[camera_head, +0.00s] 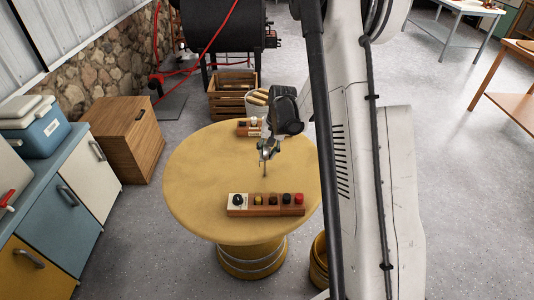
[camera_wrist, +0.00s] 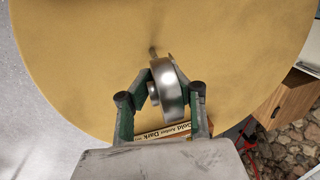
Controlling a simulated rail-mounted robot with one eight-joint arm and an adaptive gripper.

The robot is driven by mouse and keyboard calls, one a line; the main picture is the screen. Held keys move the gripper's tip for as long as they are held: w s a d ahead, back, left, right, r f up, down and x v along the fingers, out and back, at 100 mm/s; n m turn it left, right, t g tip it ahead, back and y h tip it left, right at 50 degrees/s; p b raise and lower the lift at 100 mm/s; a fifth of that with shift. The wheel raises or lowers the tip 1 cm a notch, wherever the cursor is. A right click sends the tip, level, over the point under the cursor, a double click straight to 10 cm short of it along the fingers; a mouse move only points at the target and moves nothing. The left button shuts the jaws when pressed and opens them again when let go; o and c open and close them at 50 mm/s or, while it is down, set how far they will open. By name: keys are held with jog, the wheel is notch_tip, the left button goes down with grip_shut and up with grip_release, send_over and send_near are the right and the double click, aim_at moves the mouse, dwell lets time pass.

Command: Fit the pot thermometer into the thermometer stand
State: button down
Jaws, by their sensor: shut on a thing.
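The pot thermometer (camera_wrist: 171,100) has a round silver metal head and a thin probe. My gripper (camera_head: 267,146) is shut on its head above the round table, with the probe (camera_head: 265,170) pointing down toward the tabletop. In the wrist view my gripper's fingers (camera_wrist: 160,90) clasp the head from both sides. A long wooden block (camera_head: 265,211) with a white left end and several coloured knobs lies near the table's front. A smaller wooden block (camera_head: 243,128) stands behind my gripper. I cannot tell which block is the thermometer stand.
The yellow round table (camera_head: 205,165) is bare on its left side and between the blocks.

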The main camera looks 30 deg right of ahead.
jog(key=c, duration=1.6)
grip_release()
jog(key=shift+c, duration=0.2)
jog(key=shift+r, duration=0.1)
notch_tip(320, 180, up, 11)
jog(key=s+d, duration=0.1)
jog(key=d, duration=0.1)
jog(key=s+a+r+n+t+h, duration=0.1)
jog(key=s+a+r, duration=0.45)
jog(key=r, duration=0.35)
jog(key=s+a+r+n+t, duration=0.2)
jog(key=s+a, duration=0.4)
jog(key=s, duration=0.4)
jog(key=s+a+r+n+t+h, duration=0.1)
jog(key=s+a+r, duration=0.3)
jog(key=s, duration=0.5)
jog(key=shift+s+a+r+n+t+p, duration=0.35)
jog(key=shift+a+n+t, duration=0.35)
jog(key=shift+a+t, duration=0.3)
jog(key=shift+o, duration=0.3)
jog(key=shift+s+a+f, duration=0.1)
jog(key=shift+s+a, duration=0.05)
jog(key=shift+s, duration=0.15)
jog(key=shift+o, duration=0.8)
jog(key=shift+s, duration=0.1)
